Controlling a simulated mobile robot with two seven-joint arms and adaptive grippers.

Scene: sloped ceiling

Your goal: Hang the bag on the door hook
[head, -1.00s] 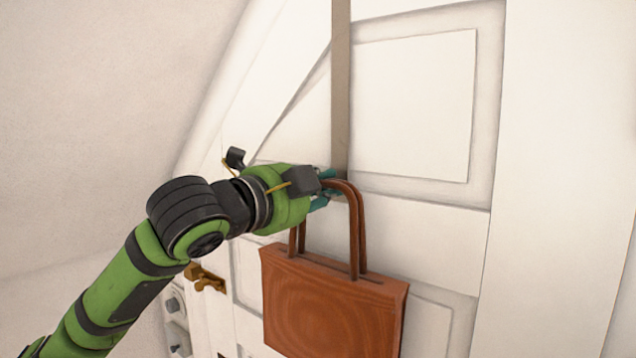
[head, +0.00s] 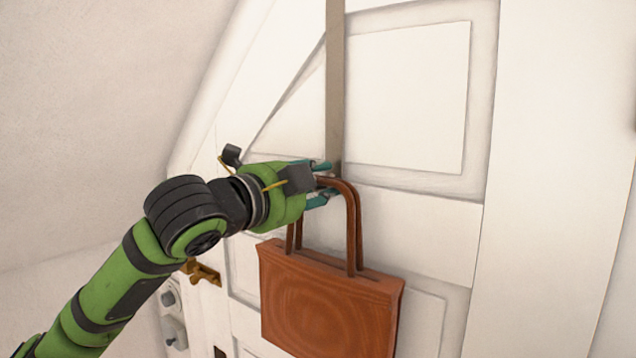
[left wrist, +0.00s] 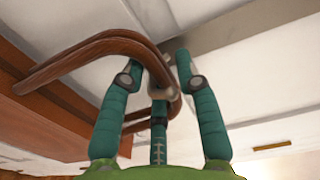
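The brown bag (head: 330,300) hangs upright against the door, its two arched handles (head: 352,225) up near the lower end of the grey door hook strap (head: 335,85). My left gripper (head: 322,182) is at the top of the handles, its teal fingers spread apart. In the left wrist view the fingers (left wrist: 160,75) stand open around the handle bend (left wrist: 150,55), and a small metal hook tip (left wrist: 165,92) shows between them. The handles appear to pass over the hook, but the fingers partly hide the contact. My right gripper is not in view.
The white panelled door (head: 420,235) fills the middle. A brass door handle (head: 203,273) is at the lower left, beside my left arm. The sloped ceiling (head: 90,100) closes in on the left.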

